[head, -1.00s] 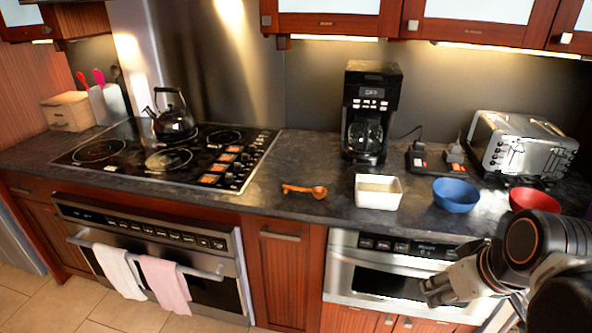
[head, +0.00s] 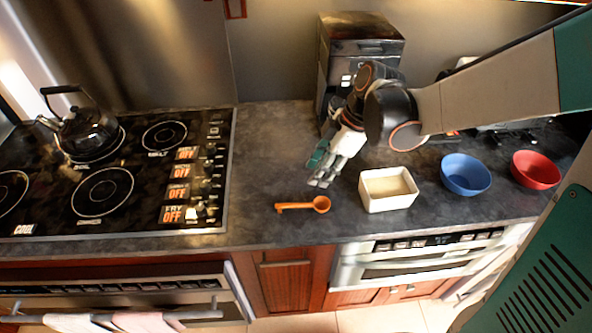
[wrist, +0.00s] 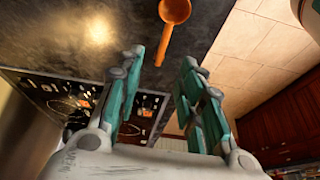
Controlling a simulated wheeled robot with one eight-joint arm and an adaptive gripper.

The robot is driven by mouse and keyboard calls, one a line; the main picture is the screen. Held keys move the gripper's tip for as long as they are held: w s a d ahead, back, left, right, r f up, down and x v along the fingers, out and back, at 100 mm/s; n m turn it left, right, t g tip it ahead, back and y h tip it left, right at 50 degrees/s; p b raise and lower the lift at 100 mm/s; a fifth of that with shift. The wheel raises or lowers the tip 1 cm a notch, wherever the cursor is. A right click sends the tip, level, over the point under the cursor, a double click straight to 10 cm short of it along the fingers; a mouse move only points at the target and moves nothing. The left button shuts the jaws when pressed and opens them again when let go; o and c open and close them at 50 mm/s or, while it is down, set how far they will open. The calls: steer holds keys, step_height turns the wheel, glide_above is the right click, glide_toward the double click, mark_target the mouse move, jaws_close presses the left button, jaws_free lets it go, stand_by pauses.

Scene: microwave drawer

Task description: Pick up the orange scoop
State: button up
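The orange scoop (head: 304,205) lies flat on the dark countertop (head: 275,165), its bowl to the right and its handle to the left, in the head view. My gripper (head: 317,172) is above the counter, a little behind and to the right of the scoop. In the wrist view the scoop (wrist: 174,14) shows at the top, ahead of the fingertips and partly cut off by the frame. My gripper (wrist: 162,62) has its two fingers apart with nothing between them. It is not touching the scoop.
A white square bowl (head: 388,203) stands just right of the scoop, with a blue bowl (head: 466,174) and a red bowl (head: 535,170) further right. A black coffee maker (head: 335,60) is behind my gripper. The stovetop (head: 100,195) with a kettle (head: 88,135) is left.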

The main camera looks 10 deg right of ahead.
steer(key=b, duration=0.2)
glide_toward(298, 204)
steer(key=shift+w+a+f, duration=0.2)
steer(key=shift+f, duration=0.3)
steer(key=shift+w+a+f, duration=0.2)
steer(key=shift+f, duration=0.35)
steer(key=shift+s+b+x, duration=0.15)
steer(key=shift+b+x, duration=0.4)
steer(key=shift+x, duration=1.1)
steer(key=shift+s+b+x, duration=0.15)
steer(key=shift+b+x, duration=0.4)
steer(key=shift+x, duration=1.15)
steer(key=shift+r, duration=0.15)
jaws_close()
